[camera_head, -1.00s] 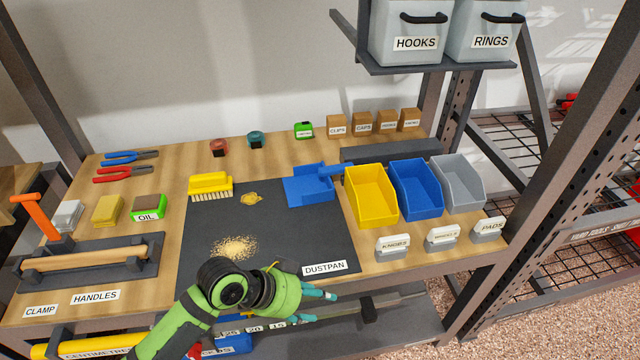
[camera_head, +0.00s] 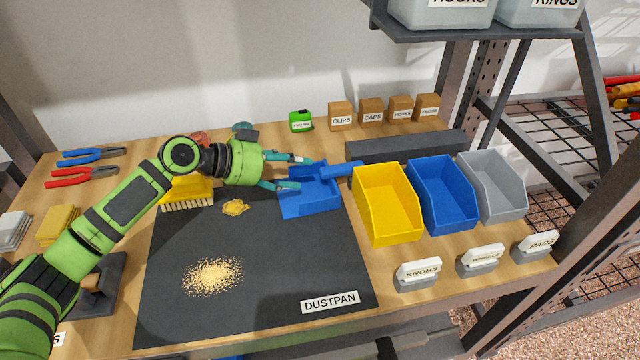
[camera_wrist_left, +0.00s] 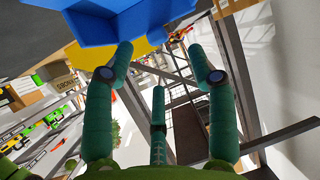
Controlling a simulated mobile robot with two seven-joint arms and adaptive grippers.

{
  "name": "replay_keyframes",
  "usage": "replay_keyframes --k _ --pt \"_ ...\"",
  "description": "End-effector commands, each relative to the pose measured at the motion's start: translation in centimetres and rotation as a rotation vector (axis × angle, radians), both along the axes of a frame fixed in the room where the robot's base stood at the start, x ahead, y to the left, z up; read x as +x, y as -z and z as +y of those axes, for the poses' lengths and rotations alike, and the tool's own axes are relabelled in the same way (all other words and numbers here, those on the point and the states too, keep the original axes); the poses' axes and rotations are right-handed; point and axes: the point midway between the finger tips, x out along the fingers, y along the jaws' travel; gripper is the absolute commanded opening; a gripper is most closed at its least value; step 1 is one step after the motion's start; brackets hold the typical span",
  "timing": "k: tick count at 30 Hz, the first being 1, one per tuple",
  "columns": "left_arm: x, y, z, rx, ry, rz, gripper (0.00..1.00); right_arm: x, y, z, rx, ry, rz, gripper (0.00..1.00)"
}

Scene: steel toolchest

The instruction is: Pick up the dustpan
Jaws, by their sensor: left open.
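The blue dustpan (camera_head: 309,192) lies on the far right part of the dark mat (camera_head: 265,285), its handle (camera_head: 343,170) pointing right toward the yellow bin. My left gripper (camera_head: 302,173) is open, with its teal fingers over the left side of the pan in the head view; I cannot tell whether they touch it. In the left wrist view the open fingers (camera_wrist_left: 168,68) are empty, and a blue surface (camera_wrist_left: 115,22), probably the dustpan, shows above them. My right gripper is not in view.
A yellow brush (camera_head: 187,194) stands left of the pan, partly behind my arm. Yellow (camera_head: 388,205), blue (camera_head: 442,193) and grey (camera_head: 491,186) bins stand to the right. A scatter of crumbs (camera_head: 212,275) lies on the mat. A shelf (camera_head: 480,32) overhangs at upper right.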

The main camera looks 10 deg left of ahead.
Motion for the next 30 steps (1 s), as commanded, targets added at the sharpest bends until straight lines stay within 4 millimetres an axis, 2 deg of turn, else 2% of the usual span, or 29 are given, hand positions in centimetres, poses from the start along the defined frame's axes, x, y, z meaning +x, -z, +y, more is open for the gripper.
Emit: replay_keyframes --k 1,5,18,26,27,29,30 --pt "0.1 0.6 0.0 0.0 0.0 -0.002 0.57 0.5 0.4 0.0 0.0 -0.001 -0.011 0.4" --pt "0.6 0.8 -0.8 -0.002 0.0 0.0 0.57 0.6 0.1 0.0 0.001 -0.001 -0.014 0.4" --pt "3.2 2.9 -5.3 -0.001 0.0 -0.001 0.57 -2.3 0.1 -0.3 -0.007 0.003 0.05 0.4" --pt "3.4 3.2 -5.6 0.001 -0.001 0.0 0.57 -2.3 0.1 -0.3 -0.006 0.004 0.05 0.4" --pt "3.4 3.2 -5.6 0.001 -0.001 0.0 0.53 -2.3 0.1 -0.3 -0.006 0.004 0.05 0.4" --pt "3.4 3.2 -5.5 0.001 -0.001 0.0 0.29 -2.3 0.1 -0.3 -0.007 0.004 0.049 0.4" --pt "3.4 3.2 -5.5 0.001 -0.001 0.0 0.13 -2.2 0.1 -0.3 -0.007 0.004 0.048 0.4"
